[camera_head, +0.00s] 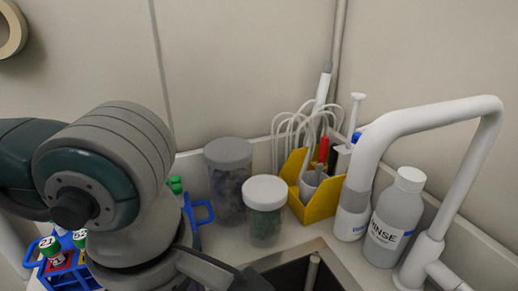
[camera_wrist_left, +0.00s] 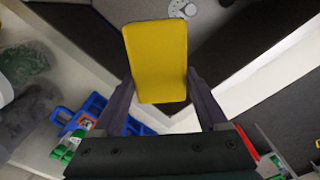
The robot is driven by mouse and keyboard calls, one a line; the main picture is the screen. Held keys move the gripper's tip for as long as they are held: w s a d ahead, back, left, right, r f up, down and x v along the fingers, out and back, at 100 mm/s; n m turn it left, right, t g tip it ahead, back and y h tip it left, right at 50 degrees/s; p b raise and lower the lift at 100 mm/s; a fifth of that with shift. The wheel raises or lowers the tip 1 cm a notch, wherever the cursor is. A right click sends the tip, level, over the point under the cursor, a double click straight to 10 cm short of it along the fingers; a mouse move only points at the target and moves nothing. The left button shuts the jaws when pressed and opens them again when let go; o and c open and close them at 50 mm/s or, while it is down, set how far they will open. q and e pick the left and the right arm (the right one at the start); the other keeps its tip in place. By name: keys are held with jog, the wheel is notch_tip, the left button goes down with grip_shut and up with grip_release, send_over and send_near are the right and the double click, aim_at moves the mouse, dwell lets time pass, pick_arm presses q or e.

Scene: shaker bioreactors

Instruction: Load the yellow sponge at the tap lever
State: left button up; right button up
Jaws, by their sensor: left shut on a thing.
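The yellow sponge (camera_wrist_left: 155,52) is clamped between the two fingers of my left gripper (camera_wrist_left: 160,88) in the left wrist view, and its flat face shows. It is held over the dark sink basin (camera_wrist_left: 90,25). In the head view the sponge is not visible, and my left arm fills the lower left. The white tap (camera_head: 428,250) stands at the right, its spout arching up and left. A short lever-like part (camera_head: 446,275) juts from its base, cut by the frame edge. My right gripper is not in view.
Behind the sink stand a rinse bottle (camera_head: 393,220), a yellow caddy (camera_head: 322,206) with tools and tubing, a white-lidded jar (camera_head: 265,222) and a grey-lidded jar (camera_head: 228,190). A blue rack (camera_head: 202,211) with green-capped tubes is partly behind my arm.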

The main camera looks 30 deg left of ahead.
pick_arm(q)
jog(key=shift+w+d+f, duration=0.15)
jog(key=shift+w+d, duration=0.1)
jog(key=shift+w, duration=0.15)
jog(key=w+d+f+b, duration=0.2)
jog(key=w+d+b, duration=0.4)
jog(key=w+b, duration=0.2)
jog(key=shift+w+d, duration=0.2)
jog(key=shift+w, duration=0.95)
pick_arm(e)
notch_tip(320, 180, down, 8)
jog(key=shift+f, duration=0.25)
pick_arm(q)
jog(key=shift+f, duration=0.1)
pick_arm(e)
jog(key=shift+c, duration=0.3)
